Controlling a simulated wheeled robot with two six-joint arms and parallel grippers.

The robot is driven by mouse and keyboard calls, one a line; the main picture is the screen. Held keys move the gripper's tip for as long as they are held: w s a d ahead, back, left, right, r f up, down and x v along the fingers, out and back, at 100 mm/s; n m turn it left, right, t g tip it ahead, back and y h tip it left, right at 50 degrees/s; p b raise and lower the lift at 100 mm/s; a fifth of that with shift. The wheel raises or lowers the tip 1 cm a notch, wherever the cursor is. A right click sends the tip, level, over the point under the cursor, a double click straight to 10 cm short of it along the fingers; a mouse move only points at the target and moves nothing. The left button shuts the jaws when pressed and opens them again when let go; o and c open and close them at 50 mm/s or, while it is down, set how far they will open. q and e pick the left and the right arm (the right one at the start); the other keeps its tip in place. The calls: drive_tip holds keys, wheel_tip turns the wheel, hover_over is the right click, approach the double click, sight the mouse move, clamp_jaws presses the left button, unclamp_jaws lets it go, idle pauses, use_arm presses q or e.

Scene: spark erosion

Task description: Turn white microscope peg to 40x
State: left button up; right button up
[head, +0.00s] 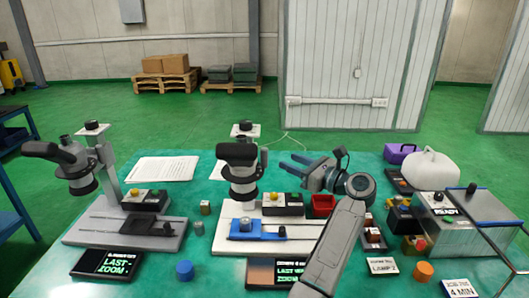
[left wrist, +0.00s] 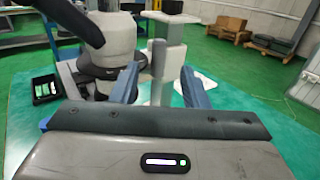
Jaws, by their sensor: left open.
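The white microscope (head: 243,180) stands on a white base at mid-table, with a dark head and a pale post. My left gripper (head: 302,171) is open to its right, with blue fingers pointing towards it. In the left wrist view, the open gripper (left wrist: 160,90) has a slim grey upright peg (left wrist: 158,58) between its fingers in the picture, in front of the pale post (left wrist: 170,50). I cannot tell how far away the peg is or whether a finger touches it. Its zoom setting is not readable. My right gripper is not in view.
A grey microscope (head: 75,165) stands to the left. Dark displays (head: 275,272) lie at the front, their text partly readable. A blue cylinder (head: 184,270) stands near the front.

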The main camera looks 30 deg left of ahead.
sight(267, 152)
use_arm(q)
drive_tip(key=a+p, duration=0.1)
drive_tip(key=a, duration=0.2)
drive_tip(key=a+p, duration=0.1)
drive_tip(key=a, duration=0.2)
drive_tip(key=w+a+p, duration=0.1)
drive_tip(key=a, duration=0.2)
drive_tip(key=shift+a+p, duration=0.1)
drive_tip(key=shift+p, duration=0.25)
drive_tip(key=shift+w+a, duration=0.1)
drive_tip(key=shift+a, duration=0.55)
drive_tip(key=shift+a+f, duration=0.1)
drive_tip(key=shift+f, duration=0.05)
drive_tip(key=shift+c, duration=0.2)
drive_tip(key=c, duration=0.7)
clamp_jaws()
